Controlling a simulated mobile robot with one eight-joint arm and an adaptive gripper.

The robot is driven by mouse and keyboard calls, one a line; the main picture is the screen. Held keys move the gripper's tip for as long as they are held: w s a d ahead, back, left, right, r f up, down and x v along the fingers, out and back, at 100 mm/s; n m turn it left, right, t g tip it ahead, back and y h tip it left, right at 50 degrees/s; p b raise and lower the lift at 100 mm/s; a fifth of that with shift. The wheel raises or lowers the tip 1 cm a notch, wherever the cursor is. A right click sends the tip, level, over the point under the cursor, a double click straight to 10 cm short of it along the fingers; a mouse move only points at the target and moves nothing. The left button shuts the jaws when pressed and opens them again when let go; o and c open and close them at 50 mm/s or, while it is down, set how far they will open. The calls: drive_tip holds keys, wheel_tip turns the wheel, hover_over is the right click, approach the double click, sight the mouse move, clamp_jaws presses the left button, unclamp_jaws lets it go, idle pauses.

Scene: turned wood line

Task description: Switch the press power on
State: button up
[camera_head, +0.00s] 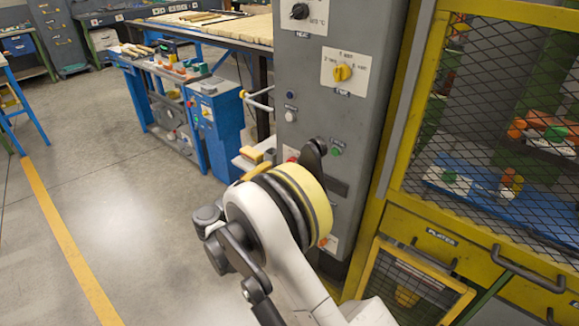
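The grey control panel (305,105) of the press stands upright in the middle of the head view. It carries a black knob (299,11), a yellow rotary selector (342,72), a blue button (290,95), a white button (290,116) and a green button (336,151). A red part (291,155) shows just above my wrist, partly hidden. I cannot tell which control is the power switch; the small labels are hard to read. My gripper (315,155) shows only as a dark piece in front of the panel, near the green button. My arm hides the rest, and contact is unclear.
A yellow mesh guard (500,110) stands right of the panel, above a yellow drawer (435,243) with a protruding handle. A blue cabinet (215,125) and a workbench (225,28) stand behind. The floor at left is clear, with a yellow line (62,225).

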drive_tip(key=b+x, duration=0.1)
drive_tip(key=x, duration=0.5)
drive_tip(key=shift+w+d+b, duration=0.15)
drive_tip(key=shift+w+b, duration=0.15)
drive_tip(key=shift+b, duration=0.1)
clamp_jaws()
